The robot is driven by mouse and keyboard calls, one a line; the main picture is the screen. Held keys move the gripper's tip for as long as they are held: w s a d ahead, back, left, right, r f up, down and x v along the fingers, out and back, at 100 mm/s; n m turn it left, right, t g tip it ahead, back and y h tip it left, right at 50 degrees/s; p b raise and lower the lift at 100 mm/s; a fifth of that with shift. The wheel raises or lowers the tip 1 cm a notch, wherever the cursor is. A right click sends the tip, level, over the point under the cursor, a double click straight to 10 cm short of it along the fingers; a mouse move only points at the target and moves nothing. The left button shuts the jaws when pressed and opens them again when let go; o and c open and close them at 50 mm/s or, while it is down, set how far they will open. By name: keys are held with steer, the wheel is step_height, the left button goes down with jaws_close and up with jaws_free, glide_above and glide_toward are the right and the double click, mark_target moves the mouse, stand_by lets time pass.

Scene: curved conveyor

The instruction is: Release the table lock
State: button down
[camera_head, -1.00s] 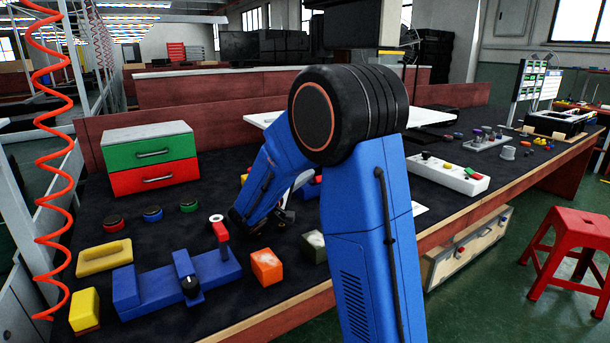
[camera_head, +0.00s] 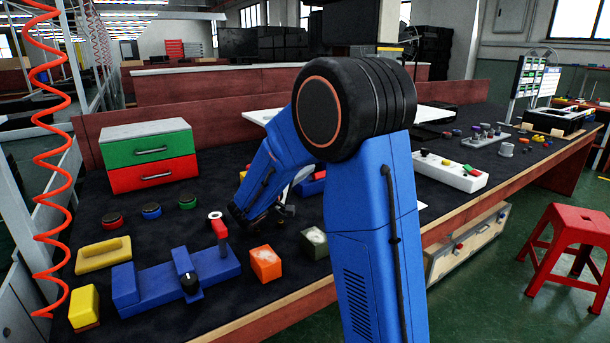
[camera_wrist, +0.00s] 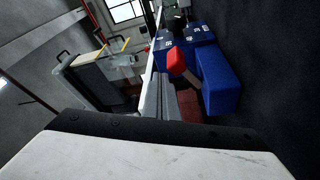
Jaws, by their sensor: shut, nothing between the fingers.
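In the wrist view the red lever head (camera_wrist: 176,62) shows beside a blue block (camera_wrist: 218,82), just beyond the grey fingers. My gripper (camera_wrist: 164,98) is shut and empty. In the head view its fingers are hard to make out under my forearm, right of the lever. I cannot tell whether they touch the lever.
An orange block (camera_head: 265,264) and a grey-green block (camera_head: 313,243) stand right of the fixture. A yellow handled piece (camera_head: 103,255) and a yellow block (camera_head: 84,306) are to its left. Several round buttons (camera_head: 152,212) and a green-and-red drawer box (camera_head: 150,158) are behind.

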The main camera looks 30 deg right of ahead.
step_height(320, 180, up, 9)
steer(key=shift+w+a, duration=0.15)
steer(key=shift+w, duration=0.1)
steer(key=shift+f, duration=0.1)
stand_by(0.5)
